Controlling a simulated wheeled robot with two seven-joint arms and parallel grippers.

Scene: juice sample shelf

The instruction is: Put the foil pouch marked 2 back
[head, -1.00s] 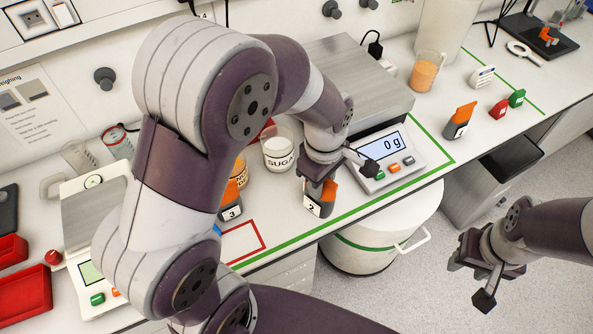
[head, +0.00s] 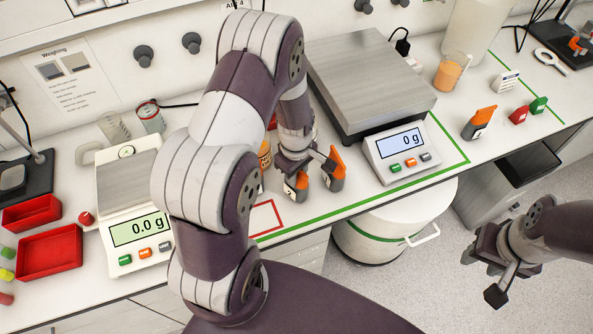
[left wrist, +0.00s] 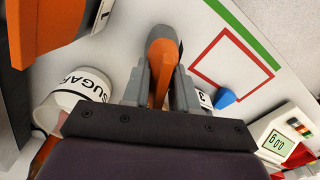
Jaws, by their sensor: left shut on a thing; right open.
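The foil pouch marked 2 (head: 301,181), orange with a dark base and white label, is held upright in my left gripper (head: 293,167). In the left wrist view the jaws (left wrist: 161,95) are shut on its orange body (left wrist: 162,50). I cannot tell whether its base touches the bench. Another orange pouch (head: 336,165) stands just right of it; it fills the upper left of the left wrist view (left wrist: 45,28). My right gripper (head: 487,250) is open and empty beyond the bench's front edge.
A red outlined square (head: 266,218) lies left of the pouches, with a green line along the front edge. A large scale (head: 370,85) stands behind right, a sugar cup (left wrist: 75,95) near the jaws. Another orange pouch (head: 480,122) stands further right.

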